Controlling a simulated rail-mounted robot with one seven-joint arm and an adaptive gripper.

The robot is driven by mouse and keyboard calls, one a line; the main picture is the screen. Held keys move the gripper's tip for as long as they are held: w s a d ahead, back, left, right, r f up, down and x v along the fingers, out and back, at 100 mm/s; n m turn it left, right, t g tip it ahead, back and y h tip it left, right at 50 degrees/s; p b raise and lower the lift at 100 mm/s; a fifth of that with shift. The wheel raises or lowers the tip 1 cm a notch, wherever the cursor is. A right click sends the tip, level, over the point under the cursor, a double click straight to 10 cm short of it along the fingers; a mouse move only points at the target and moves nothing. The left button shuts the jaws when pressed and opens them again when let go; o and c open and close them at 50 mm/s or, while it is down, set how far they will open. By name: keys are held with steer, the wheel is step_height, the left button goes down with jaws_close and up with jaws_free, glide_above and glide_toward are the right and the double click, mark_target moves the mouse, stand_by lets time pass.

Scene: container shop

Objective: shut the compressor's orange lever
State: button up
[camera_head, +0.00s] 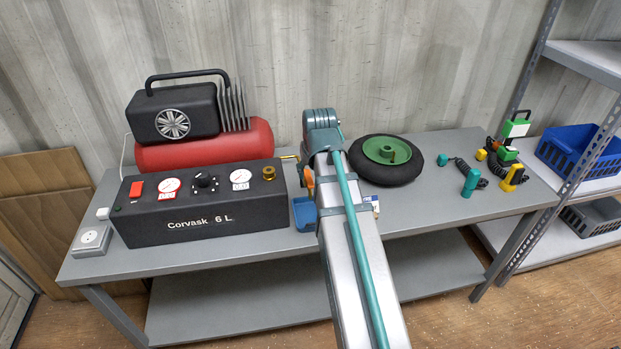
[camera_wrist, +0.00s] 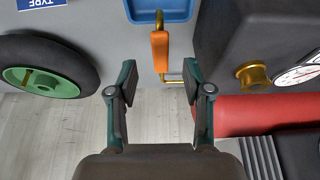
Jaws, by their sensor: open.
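The compressor has a black front box (camera_head: 200,212) marked "Corvask 6 L" and a red tank (camera_head: 205,147) behind it. Its orange lever (camera_head: 308,181) is partly hidden by my arm in the head view. In the wrist view the orange lever (camera_wrist: 160,52) lies lengthwise, with a brass stem at its upper end and a brass pipe (camera_wrist: 172,78) beside its lower end. My gripper (camera_wrist: 159,78) is open, with its fingers to either side below the lever. The lever lies in line with the gap, and I see no contact. The head view hides my fingers behind my arm.
A blue tray (camera_head: 304,214) sits close to the lever on the grey bench (camera_head: 430,215). A black wheel with a green hub (camera_head: 385,160) lies right of my arm. Green and yellow tools (camera_head: 512,172) stand at the bench's right end. The front-right bench top is clear.

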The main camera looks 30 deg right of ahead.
mark_target(310, 182)
steer(key=shift+x, duration=2.6)
steer(key=shift+c, duration=0.2)
jaws_close()
